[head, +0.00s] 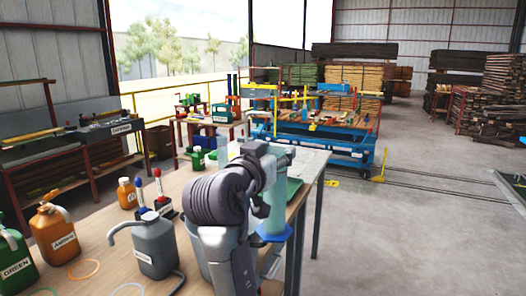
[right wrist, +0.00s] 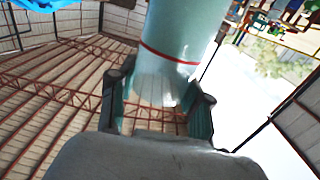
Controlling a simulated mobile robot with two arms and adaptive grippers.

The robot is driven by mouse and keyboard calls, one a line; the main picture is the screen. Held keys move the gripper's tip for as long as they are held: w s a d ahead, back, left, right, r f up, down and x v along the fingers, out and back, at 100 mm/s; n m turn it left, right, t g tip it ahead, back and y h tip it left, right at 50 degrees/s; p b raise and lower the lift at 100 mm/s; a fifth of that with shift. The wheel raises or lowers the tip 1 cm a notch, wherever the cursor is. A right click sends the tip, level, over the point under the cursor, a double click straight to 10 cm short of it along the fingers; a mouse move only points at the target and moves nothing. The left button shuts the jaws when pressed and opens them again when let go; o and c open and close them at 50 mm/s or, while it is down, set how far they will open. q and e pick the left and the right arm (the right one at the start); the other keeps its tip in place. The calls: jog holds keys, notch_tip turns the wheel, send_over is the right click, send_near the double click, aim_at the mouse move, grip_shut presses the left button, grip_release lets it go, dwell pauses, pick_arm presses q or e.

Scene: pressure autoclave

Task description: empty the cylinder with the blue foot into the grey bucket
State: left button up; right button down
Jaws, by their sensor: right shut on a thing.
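The cylinder (head: 274,208) is pale teal and stands roughly upright, its blue foot (head: 274,233) downward, at the right edge of the workbench. I cannot tell whether the foot touches the bench. My right gripper (head: 276,158) is shut on the cylinder's upper part. In the right wrist view, its fingers (right wrist: 160,103) lie on either side of the clear wall of the cylinder (right wrist: 178,35), near a red ring. The grey bucket (head: 191,238) is left of the cylinder, largely hidden behind my right arm. My left gripper is not in view.
A grey jug (head: 155,248) with a curved spout stands left of the bucket. An orange jug (head: 55,235), a green jug (head: 17,262) and an orange bottle (head: 127,193) are further left. Red- and blue-topped items (head: 160,193) stand behind. Open floor lies right of the bench.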

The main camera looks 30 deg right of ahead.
jog(key=shift+w+d, duration=0.2)
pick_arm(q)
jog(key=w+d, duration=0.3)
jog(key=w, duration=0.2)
pick_arm(e)
jog(key=shift+a+r+p, duration=0.15)
jog(key=shift+a+p, duration=0.05)
jog(key=shift+p, duration=0.15)
jog(key=shift+w+a+r+n+p, duration=0.2)
jog(key=shift+w+n+p, duration=0.1)
jog(key=shift+w+p, duration=0.1)
jog(key=shift+w, duration=0.15)
jog(key=shift+w+a+n+p, duration=0.25)
jog(key=shift+n+p, duration=0.15)
jog(key=shift+p, duration=0.15)
pick_arm(q)
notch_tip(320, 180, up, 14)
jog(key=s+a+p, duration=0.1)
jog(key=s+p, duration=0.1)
jog(key=p, duration=0.9)
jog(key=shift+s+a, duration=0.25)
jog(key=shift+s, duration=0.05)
pick_arm(e)
jog(key=w+a+f+n+g, duration=0.1)
jog(key=w+a+f+n, duration=0.2)
jog(key=n, duration=0.7)
jog(key=shift+w+f+g, duration=0.3)
jog(key=shift+w+f, duration=0.7)
jog(key=shift+f, duration=0.55)
